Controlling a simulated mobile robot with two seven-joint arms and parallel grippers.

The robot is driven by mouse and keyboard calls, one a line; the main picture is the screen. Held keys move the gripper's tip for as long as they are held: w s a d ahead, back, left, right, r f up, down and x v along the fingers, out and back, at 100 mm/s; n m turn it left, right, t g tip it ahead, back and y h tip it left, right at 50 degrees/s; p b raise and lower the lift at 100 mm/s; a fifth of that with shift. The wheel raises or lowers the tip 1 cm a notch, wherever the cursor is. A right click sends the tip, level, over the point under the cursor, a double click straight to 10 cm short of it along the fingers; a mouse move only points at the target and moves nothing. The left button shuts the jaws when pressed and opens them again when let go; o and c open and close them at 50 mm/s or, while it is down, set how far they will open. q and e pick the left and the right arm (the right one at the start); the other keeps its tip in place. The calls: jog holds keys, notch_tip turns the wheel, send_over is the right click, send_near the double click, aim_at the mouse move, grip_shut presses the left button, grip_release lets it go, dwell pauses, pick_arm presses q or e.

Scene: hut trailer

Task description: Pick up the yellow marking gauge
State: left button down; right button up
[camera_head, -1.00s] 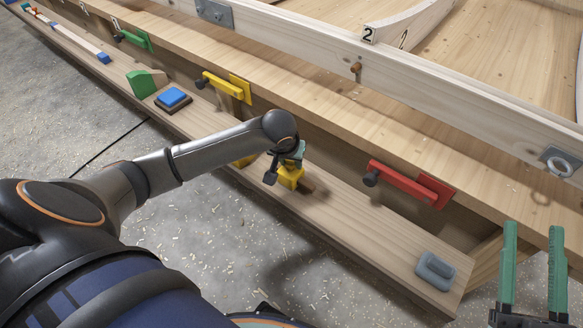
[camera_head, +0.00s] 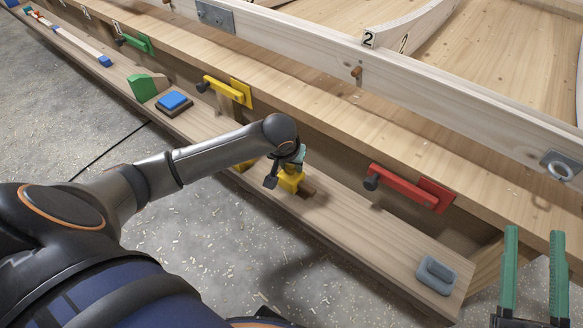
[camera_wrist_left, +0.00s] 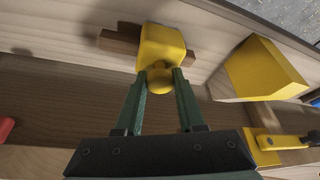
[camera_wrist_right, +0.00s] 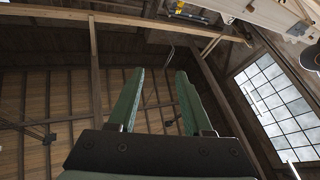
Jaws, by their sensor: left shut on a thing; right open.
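The yellow marking gauge (camera_head: 290,180) is on the low wooden shelf, a yellow block with a brown wooden beam. The left wrist view shows its yellow block (camera_wrist_left: 162,47), round yellow knob and beam (camera_wrist_left: 118,42). My left gripper (camera_wrist_left: 160,80) is shut on the gauge's knob, a green finger on each side. In the head view my left wrist hides part of the gauge and most of that gripper. I cannot tell whether the gauge touches the shelf. My right gripper (camera_head: 534,240) is open and empty at the lower right; its fingers (camera_wrist_right: 157,100) stand apart in the right wrist view.
The shelf (camera_head: 365,235) also carries a grey block (camera_head: 436,274), a blue-topped block (camera_head: 173,101) and a green wedge (camera_head: 146,87). Another yellow block (camera_wrist_left: 262,70) lies beside the gauge. Red (camera_head: 405,186) and yellow (camera_head: 226,90) clamps are on the bench side above.

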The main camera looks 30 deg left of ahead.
aim_at(292, 182)
pick_arm(q)
jog(key=shift+r, duration=0.2)
pick_arm(e)
jog(key=shift+w, duration=0.1)
pick_arm(q)
notch_tip(292, 182, up, 3)
jog(key=shift+r+p, duration=0.1)
jog(key=shift+p, duration=0.9)
pick_arm(e)
notch_tip(292, 182, down, 18)
jog(key=d+m+g+h+p, duration=0.1)
jog(key=m+g+h+p, duration=0.1)
jog(key=m+g+h, duration=0.4)
pick_arm(q)
jog(key=s+d+r+p, duration=0.3)
jog(key=s+d+r, duration=0.6)
jog(key=s, duration=0.1)
jog(key=shift+s+r, duration=0.2)
jog(key=shift+s, duration=0.2)
pick_arm(e)
jog(key=s+f+n+g, duration=0.1)
jog(key=s+f+g, duration=0.5)
jog(key=f, duration=0.1)
jog(key=shift+s+a+f+y, duration=0.15)
jog(key=shift+a+f+y, duration=0.15)
jog(key=shift+a, duration=0.05)
